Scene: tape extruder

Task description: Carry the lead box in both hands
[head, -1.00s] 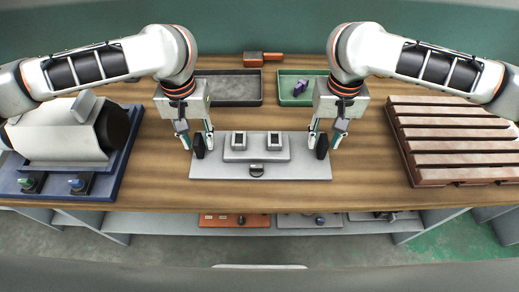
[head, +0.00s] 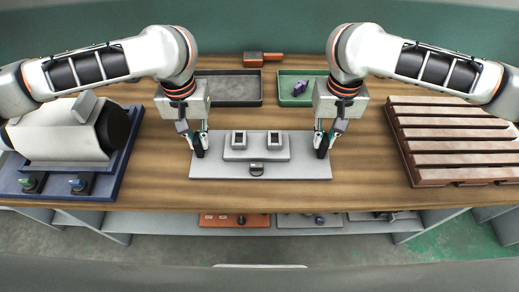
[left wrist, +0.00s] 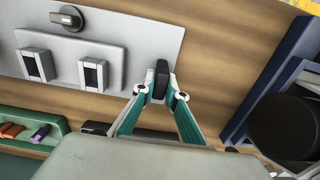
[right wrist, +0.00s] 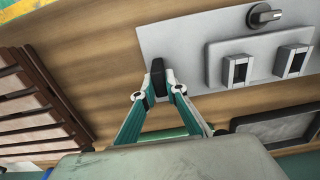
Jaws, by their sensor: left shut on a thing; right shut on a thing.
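The lead box (head: 225,168) is a flat light-grey slab with a raised block, two square sockets and a dark knob. It lies level on the wooden bench in the head view. My left gripper (head: 200,147) is shut on the black handle at its left end; the left wrist view shows this handle (left wrist: 161,80) between the fingers. My right gripper (head: 322,147) is shut on the black handle at its right end; the right wrist view shows that handle (right wrist: 158,78) between the fingers. I see no clear gap under the box.
A grey tray (head: 230,101) and a green tray (head: 293,101) with a purple piece stand behind the box. A white machine on a blue base (head: 112,177) is at the left. A brown slatted block (head: 450,140) is at the right. Bare bench lies on both sides of the box.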

